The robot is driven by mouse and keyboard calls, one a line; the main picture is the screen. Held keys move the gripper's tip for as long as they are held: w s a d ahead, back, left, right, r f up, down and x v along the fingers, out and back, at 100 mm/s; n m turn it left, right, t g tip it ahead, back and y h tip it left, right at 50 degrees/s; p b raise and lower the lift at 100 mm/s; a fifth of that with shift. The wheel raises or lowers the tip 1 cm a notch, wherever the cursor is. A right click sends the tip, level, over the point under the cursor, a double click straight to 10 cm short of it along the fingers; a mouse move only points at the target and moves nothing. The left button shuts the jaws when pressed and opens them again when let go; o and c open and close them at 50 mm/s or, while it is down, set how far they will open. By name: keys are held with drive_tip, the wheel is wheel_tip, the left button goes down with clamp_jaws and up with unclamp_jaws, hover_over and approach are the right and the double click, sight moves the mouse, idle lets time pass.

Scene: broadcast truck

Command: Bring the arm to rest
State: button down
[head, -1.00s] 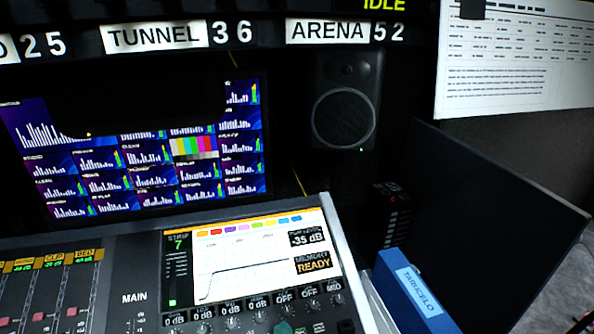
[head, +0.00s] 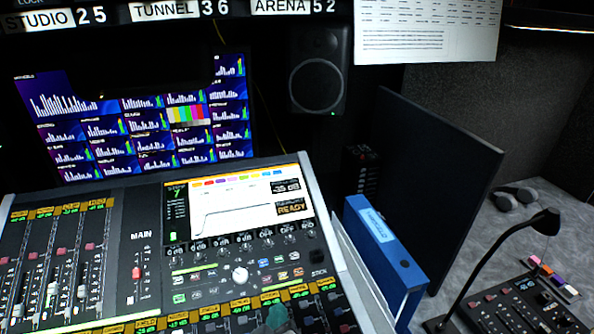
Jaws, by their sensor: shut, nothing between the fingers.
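My gripper does not show in the head view. A small teal-green shape (head: 277,318) sits at the bottom edge, in front of the mixing console (head: 150,215); I cannot tell what it is. No arm pose can be made out.
The console's screen (head: 238,208) reads READY. A blue binder (head: 385,262) stands right of the console, beside a dark upright panel (head: 425,180). A gooseneck lamp (head: 497,258), a button panel (head: 520,310) and headphones (head: 517,195) are at right. A monitor (head: 100,130) and speaker (head: 318,75) are behind.

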drive_tip(key=d+f+m+g, duration=0.1)
drive_tip(key=d, duration=0.3)
drive_tip(key=s+d+f+m+g+h, duration=0.1)
drive_tip(key=d+f, duration=0.1)
drive_tip(key=d, duration=0.3)
drive_tip(key=d+f+m+g+h, duration=0.1)
drive_tip(key=d+f, duration=0.1)
drive_tip(key=d, duration=0.3)
drive_tip(key=shift+s+d+f+m+g, duration=0.1)
drive_tip(key=shift+s+m+g, duration=0.1)
drive_tip(key=shift+m+g, duration=0.1)
drive_tip(key=s+d+f+m+g+y, duration=0.1)
drive_tip(key=s+d+f+m+g, duration=0.1)
drive_tip(key=s+d, duration=0.5)
drive_tip(key=s+d+f+m+g, duration=0.2)
drive_tip(key=s+d+f+g, duration=0.1)
drive_tip(key=s+d, duration=0.4)
drive_tip(key=s+d+f+g, duration=0.2)
drive_tip(key=s+f+g, duration=0.2)
drive_tip(key=s, duration=0.5)
drive_tip(key=shift+s+d+f+m, duration=0.25)
drive_tip(key=shift+f+m, duration=0.05)
drive_tip(key=shift+f, duration=0.65)
